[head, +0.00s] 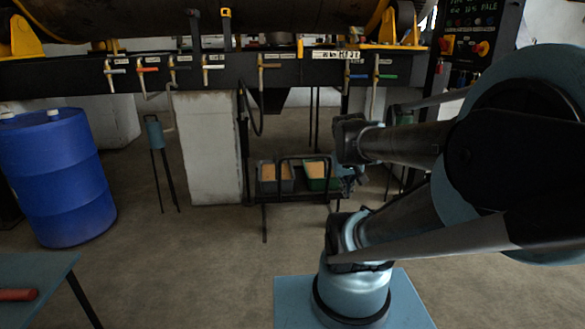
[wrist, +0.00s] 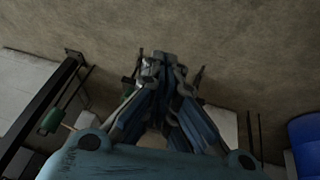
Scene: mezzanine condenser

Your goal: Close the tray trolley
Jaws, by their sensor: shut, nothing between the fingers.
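The tray trolley (head: 290,196) is a low black-framed stand on the floor beneath the machine in the head view. It carries a grey tray (head: 276,186) on the left and a green tray (head: 321,184) on the right, both with orange-tan contents. My gripper shows in the wrist view (wrist: 165,65) with its blue-and-dark fingers together and nothing between them. In the head view, a bluish part that seems to be the gripper is at the trolley's right end, mostly hidden by my arm. I cannot tell whether it touches the trolley. The trolley is not clear in the wrist view.
A pale block (head: 211,150) stands left of the trolley, with a slim stand (head: 156,140) beside it. A blue drum (head: 56,180) is at the far left, above a blue table corner (head: 35,275). Valve handles line the black beam (head: 235,72) above. Floor in front is clear.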

